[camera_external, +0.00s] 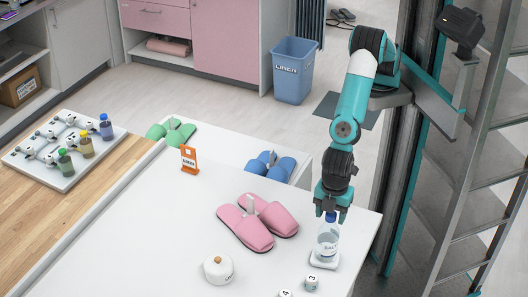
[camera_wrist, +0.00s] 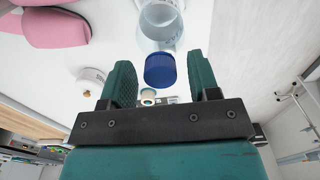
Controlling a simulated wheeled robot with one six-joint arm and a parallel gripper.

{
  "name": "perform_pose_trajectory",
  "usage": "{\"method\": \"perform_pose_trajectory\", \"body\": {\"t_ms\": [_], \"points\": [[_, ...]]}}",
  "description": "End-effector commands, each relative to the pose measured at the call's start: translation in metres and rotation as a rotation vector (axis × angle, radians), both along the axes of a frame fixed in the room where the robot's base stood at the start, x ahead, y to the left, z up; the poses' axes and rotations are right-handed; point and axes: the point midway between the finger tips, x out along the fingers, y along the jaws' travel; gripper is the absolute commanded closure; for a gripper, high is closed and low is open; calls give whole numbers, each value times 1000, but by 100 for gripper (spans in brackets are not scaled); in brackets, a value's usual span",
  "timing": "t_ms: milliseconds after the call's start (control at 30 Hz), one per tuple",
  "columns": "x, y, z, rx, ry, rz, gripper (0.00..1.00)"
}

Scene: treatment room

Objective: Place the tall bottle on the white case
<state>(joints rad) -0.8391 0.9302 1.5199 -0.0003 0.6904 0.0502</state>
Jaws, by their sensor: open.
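The tall bottle (camera_external: 327,241) is clear with a blue cap and printed lettering. It stands upright near the table's right edge. Beneath it is a low white piece with rounded corners (camera_external: 324,260), which looks like the white case; the bottle appears to rest on it. My gripper (camera_external: 332,211) is right above the bottle, pointing down, with its fingers at the level of the cap. In the wrist view the blue cap (camera_wrist: 160,70) shows between the two green fingers of my gripper (camera_wrist: 163,78), with gaps at the sides. The jaws are open.
Pink slippers (camera_external: 258,221) lie left of the bottle. An orange sign (camera_external: 189,160) and green slippers (camera_external: 171,133) are farther back. The table's left part (camera_external: 120,250) is clear.

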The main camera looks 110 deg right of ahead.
Motion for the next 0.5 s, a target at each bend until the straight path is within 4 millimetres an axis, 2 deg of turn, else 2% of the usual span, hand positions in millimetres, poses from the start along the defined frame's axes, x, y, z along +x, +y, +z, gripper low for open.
{"method": "perform_pose_trajectory", "body": {"t_ms": [500], "points": [[0, 0, 99, 4, -4, 0, 44]]}}
